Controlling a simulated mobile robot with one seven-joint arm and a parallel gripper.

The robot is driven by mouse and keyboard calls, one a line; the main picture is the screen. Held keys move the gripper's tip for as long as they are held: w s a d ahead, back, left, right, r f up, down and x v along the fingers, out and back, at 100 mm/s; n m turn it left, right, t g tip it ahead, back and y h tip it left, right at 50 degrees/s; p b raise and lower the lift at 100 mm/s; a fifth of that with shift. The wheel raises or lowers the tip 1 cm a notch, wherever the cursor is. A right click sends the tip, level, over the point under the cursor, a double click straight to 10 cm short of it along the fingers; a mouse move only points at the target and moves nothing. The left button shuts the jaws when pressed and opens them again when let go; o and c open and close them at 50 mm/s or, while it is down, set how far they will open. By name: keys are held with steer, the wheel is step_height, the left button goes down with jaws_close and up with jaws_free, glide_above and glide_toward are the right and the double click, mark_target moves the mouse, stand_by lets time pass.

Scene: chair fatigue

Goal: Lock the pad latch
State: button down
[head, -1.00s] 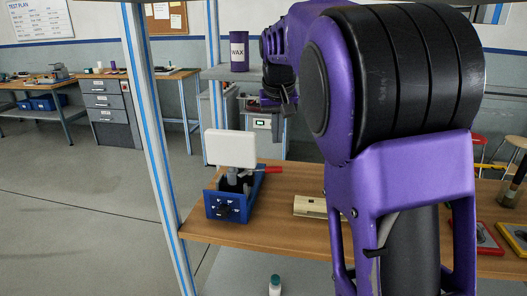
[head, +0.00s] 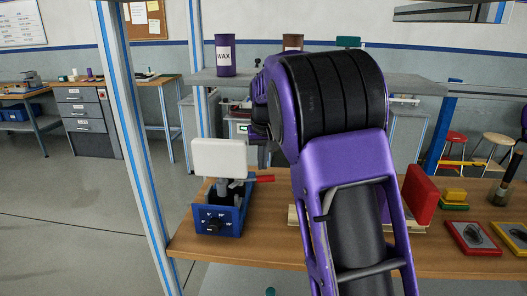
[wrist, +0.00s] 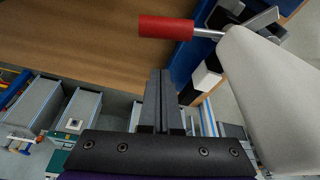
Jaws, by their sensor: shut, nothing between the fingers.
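A blue fixture (head: 222,215) with a white pad (head: 220,157) on top stands at the left end of the wooden bench. A red-handled lever (head: 265,178) sticks out to the right below the pad. In the wrist view, the red handle (wrist: 167,27) is beyond and above my fingertips. The white pad (wrist: 270,90) is close on the right, and the blue fixture (wrist: 184,66) is partly hidden behind it. My gripper (wrist: 160,75) is shut and empty, apart from the handle. In the head view my arm hides the gripper.
On the bench (head: 265,240), a red panel (head: 418,195) and yellow and green blocks (head: 454,197) are to the right. A shelf behind holds a purple WAX can (head: 225,55). A blue-striped post (head: 124,130) stands left of the fixture.

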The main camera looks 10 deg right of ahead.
mark_target(256, 182)
steer(key=s, duration=0.3)
steer(key=shift+s+f, duration=0.15)
steer(key=shift+s, duration=0.1)
